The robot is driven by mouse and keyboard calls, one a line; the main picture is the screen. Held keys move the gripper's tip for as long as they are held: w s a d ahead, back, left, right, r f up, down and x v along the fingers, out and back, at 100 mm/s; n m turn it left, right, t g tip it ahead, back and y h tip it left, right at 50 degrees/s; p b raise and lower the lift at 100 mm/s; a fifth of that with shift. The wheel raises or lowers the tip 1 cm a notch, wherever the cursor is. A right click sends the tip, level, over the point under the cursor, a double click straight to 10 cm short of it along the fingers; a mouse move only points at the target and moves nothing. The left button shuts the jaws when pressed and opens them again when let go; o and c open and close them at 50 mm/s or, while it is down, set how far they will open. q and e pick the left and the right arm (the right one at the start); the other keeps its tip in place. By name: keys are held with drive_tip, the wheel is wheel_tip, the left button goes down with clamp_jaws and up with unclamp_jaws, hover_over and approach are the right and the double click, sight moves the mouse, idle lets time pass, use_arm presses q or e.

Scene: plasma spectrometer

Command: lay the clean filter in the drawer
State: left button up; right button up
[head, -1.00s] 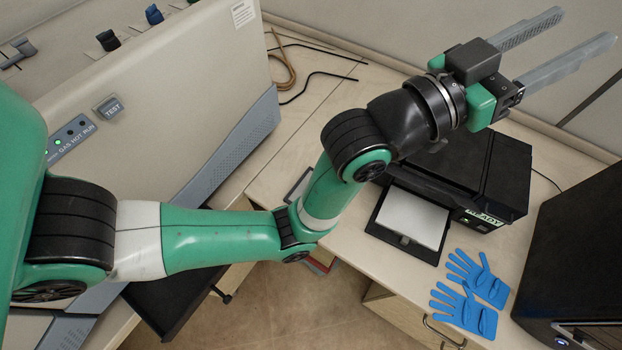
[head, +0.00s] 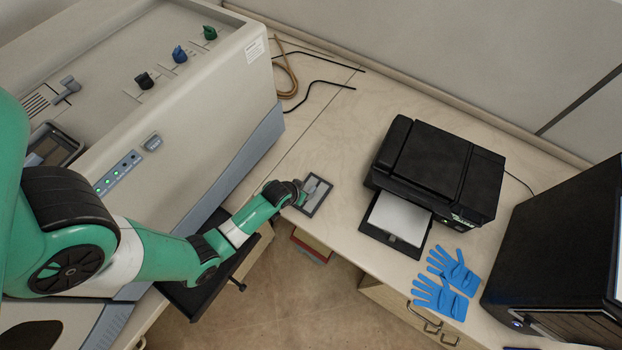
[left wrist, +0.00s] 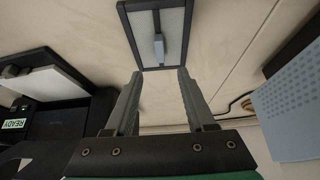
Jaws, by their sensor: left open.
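A flat filter panel (head: 318,199) with a dark frame and a pale face lies on the bench, right of the big machine. In the left wrist view the filter (left wrist: 174,22) shows a grey upright grip in its middle. My left gripper (left wrist: 160,74) is open and empty, its fingertips seen just short of the filter's near edge. In the head view my wrist hides most of the fingers above the filter. A dark drawer (head: 208,292) stands pulled out low on the machine's front, partly hidden behind my left arm. My right gripper is not in view.
A black printer (head: 425,165) with a paper tray (head: 398,220) stands right of the filter. Blue gloves (head: 441,299) lie by the bench's front edge. A black computer case (head: 560,260) is at the right. Cables (head: 318,88) lie behind. Bare bench surrounds the filter.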

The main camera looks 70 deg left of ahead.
sight(311, 191)
use_arm(q)
drive_tip(key=b+x, duration=0.2)
drive_tip(key=x, duration=0.2)
drive_tip(key=shift+s, duration=0.1)
drive_tip(key=shift+r, duration=0.1)
drive_tip(key=b+x, duration=0.2)
drive_tip(key=x, duration=0.2)
drive_tip(key=shift+s+d+f, duration=0.15)
drive_tip(key=shift+f, duration=0.15)
drive_tip(key=shift+w+a+f, duration=0.2)
drive_tip(key=shift+w+f, duration=0.05)
drive_tip(key=shift+f, duration=0.1)
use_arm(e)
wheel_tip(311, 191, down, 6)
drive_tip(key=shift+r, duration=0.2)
use_arm(q)
drive_tip(key=shift+c, duration=0.2)
clamp_jaws()
